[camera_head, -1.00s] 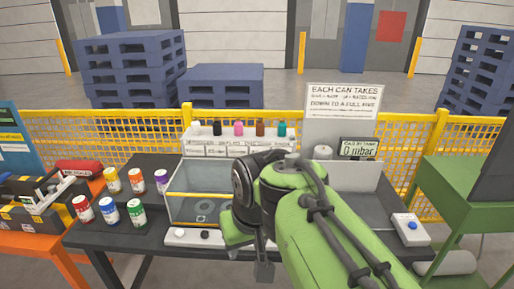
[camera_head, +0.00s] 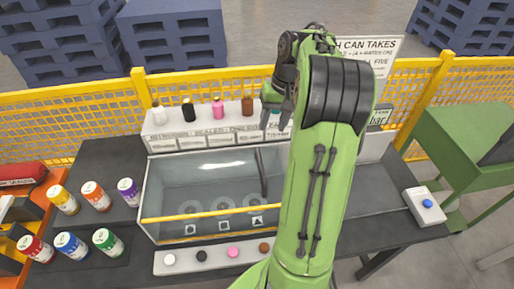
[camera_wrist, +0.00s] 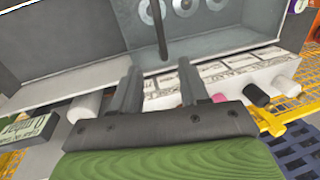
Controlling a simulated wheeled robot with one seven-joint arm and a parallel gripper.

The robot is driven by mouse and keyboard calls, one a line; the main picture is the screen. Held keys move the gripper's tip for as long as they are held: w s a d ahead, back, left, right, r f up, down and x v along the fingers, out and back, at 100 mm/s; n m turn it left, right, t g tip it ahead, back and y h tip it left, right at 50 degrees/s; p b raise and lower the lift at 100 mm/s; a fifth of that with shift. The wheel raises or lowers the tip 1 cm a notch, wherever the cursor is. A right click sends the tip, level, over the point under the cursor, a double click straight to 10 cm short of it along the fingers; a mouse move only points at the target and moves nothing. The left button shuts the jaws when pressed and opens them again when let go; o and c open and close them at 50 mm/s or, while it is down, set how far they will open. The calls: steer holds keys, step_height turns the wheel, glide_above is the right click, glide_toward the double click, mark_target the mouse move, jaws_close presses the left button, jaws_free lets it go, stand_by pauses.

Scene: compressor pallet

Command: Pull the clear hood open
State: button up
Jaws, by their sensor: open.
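The clear hood (camera_head: 200,180) covers the grey box in the middle of the bench; a yellow bar (camera_head: 205,213) runs along its near edge. Pale rings show through it. A dark upright bar (camera_head: 262,172) stands at its right part and also shows in the wrist view (camera_wrist: 157,28). I cannot tell how far the hood stands open. My gripper (camera_head: 278,105) is beyond the box's back right, by the bottle shelf. In the wrist view, its two fingers (camera_wrist: 160,88) are apart with nothing between them. The arm hides the box's right end.
A white shelf (camera_head: 218,135) with several bottles stands behind the box. Coloured cans (camera_head: 96,194) stand at left. A strip of coloured knobs (camera_head: 215,256) lies in front. A blue-button box (camera_head: 425,205) sits at right. Yellow mesh fence (camera_head: 60,125) runs behind the bench.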

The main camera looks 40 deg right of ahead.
mark_target(261, 164)
steer(key=a+f+b, duration=0.1)
steer(key=f, duration=0.3)
steer(key=a+f+b, duration=0.1)
steer(key=f, duration=0.4)
steer(key=a+f+b, duration=0.1)
steer(key=f, duration=0.4)
steer(key=shift+w+f, duration=0.15)
steer(key=shift+w, duration=0.25)
steer(key=shift+w+f, duration=0.15)
steer(key=shift+f, duration=0.2)
jaws_close()
steer(key=shift+r, duration=0.1)
